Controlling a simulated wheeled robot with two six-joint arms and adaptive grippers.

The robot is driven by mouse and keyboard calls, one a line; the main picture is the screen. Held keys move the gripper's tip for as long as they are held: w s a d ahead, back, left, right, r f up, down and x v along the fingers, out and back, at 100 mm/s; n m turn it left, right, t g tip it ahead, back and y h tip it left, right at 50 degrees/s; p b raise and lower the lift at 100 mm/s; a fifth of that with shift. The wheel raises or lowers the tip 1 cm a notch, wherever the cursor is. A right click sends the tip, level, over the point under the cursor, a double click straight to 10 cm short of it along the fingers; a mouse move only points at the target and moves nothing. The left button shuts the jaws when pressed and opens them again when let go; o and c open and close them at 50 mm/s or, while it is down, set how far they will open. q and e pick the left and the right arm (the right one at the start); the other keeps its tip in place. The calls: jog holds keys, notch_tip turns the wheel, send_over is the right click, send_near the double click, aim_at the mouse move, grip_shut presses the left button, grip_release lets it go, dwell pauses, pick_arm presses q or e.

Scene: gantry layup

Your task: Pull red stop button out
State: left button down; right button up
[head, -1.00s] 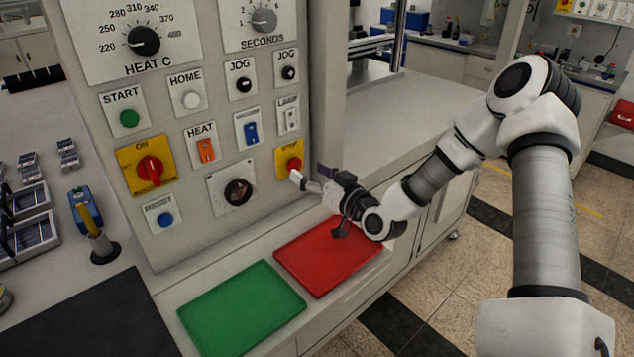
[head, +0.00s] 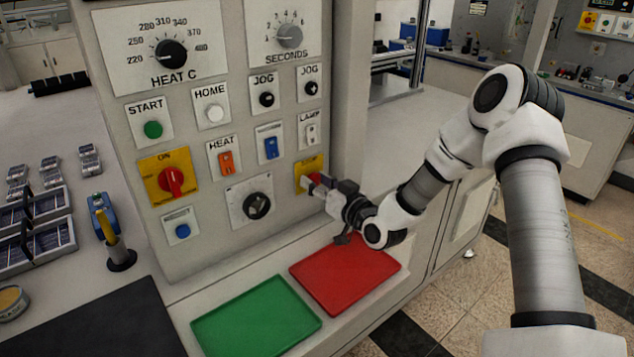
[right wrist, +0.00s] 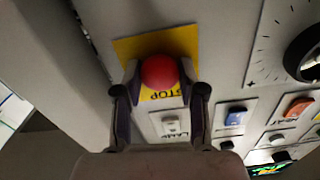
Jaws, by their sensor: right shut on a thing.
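The red stop button (right wrist: 160,72) sits on a yellow plate (right wrist: 128,46) marked STOP, which also shows at the lower right of the grey control panel in the head view (head: 303,166). My right gripper (right wrist: 160,82) has one finger on each side of the red button and is shut on it. In the head view my right gripper (head: 314,184) reaches the plate from the right and hides most of the button. My left gripper is not in view.
A red tray (head: 345,275) and a green tray (head: 257,318) lie on the ledge below the panel. A white LAMP switch (right wrist: 171,126) is close to the stop plate. Other knobs and switches, with a red ON knob (head: 171,181), fill the panel.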

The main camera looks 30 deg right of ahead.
jog(key=shift+s, duration=0.65)
jog(key=o, duration=1.2)
jog(key=shift+w, duration=0.1)
jog(key=s, duration=0.7)
jog(key=shift+s+d, duration=0.2)
jog(key=shift+d, duration=0.1)
jog(key=shift+p, duration=0.35)
